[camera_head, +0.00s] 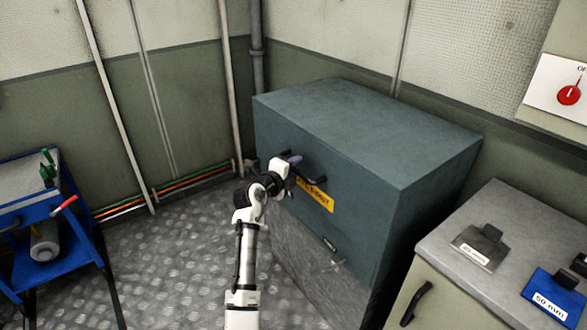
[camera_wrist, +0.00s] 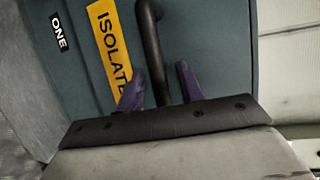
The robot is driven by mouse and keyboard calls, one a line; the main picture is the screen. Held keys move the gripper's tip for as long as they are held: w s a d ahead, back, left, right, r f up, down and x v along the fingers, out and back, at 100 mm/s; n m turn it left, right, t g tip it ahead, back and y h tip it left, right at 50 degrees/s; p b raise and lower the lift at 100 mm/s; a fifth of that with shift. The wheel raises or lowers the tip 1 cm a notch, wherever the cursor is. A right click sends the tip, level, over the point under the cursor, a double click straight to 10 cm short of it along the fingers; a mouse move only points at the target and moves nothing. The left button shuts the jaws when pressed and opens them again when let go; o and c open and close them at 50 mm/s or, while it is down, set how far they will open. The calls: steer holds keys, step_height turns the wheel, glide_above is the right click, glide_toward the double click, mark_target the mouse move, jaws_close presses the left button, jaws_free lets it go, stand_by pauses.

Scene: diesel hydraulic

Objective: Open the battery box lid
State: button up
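The battery box (camera_head: 370,130) is a large teal box with a flat closed lid top in the head view. A black bar handle (camera_head: 319,181) is on its front, above a yellow label (camera_head: 314,196). My gripper (camera_head: 296,160) is at the handle. In the wrist view the handle (camera_wrist: 152,42) runs between the two purple fingers of my gripper (camera_wrist: 160,84). The fingers are apart, with a narrow gap visible on each side of the bar. The wrist view shows the yellow label (camera_wrist: 110,50) reading "ISOLATE". The handle's near end is hidden behind the gripper body.
A grey-topped cabinet (camera_head: 480,220) with labelled blocks stands close on the right. A blue cart (camera_head: 60,210) stands on the left. A red rotary switch (camera_head: 569,95) is on the right wall. Metal floor (camera_head: 185,270) is clear between cart and box.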

jaws_close()
